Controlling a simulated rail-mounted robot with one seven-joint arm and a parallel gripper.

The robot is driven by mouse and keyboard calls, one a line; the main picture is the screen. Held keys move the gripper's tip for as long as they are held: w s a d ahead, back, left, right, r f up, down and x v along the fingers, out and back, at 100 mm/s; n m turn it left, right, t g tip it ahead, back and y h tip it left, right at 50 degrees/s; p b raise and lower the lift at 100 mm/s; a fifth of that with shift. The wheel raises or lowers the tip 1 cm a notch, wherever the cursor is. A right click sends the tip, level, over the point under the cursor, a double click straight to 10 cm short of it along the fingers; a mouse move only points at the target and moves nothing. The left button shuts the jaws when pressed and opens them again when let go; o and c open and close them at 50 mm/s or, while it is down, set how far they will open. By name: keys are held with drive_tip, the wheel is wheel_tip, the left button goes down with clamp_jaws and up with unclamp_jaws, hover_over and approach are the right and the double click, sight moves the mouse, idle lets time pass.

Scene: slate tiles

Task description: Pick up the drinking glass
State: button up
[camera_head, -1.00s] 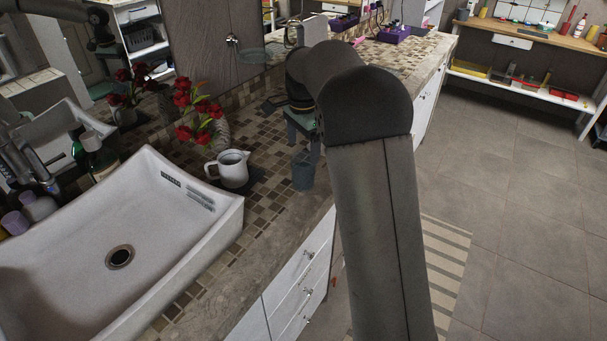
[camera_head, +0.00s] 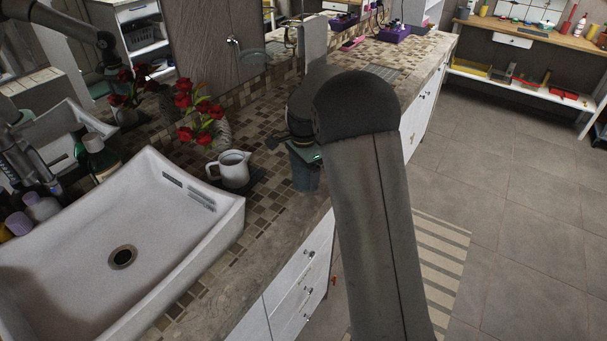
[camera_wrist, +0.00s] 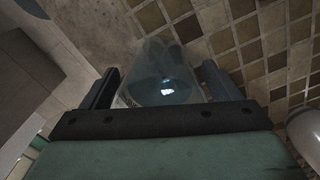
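The drinking glass (camera_head: 306,178) is a bluish see-through tumbler, upright on the tiled counter (camera_head: 268,215) near its front edge. In the head view my gripper (camera_head: 305,158) is right over the glass and hides its upper part. In the wrist view the glass (camera_wrist: 163,78) stands between the two dark fingers of my gripper (camera_wrist: 160,88). The fingers are apart, with a visible gap on the right side; the left finger is close to the glass wall. I cannot tell whether it touches.
A white pitcher (camera_head: 232,169) stands on a dark mat just left of the glass; part of it shows in the wrist view (camera_wrist: 306,132). Red flowers (camera_head: 199,112) stand behind it. A white sink (camera_head: 165,225) is at left. The counter's front edge is close on the right.

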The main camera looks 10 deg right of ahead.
drive_tip(key=c, duration=1)
drive_tip(key=shift+c, duration=0.6)
drive_tip(key=shift+r, duration=0.15)
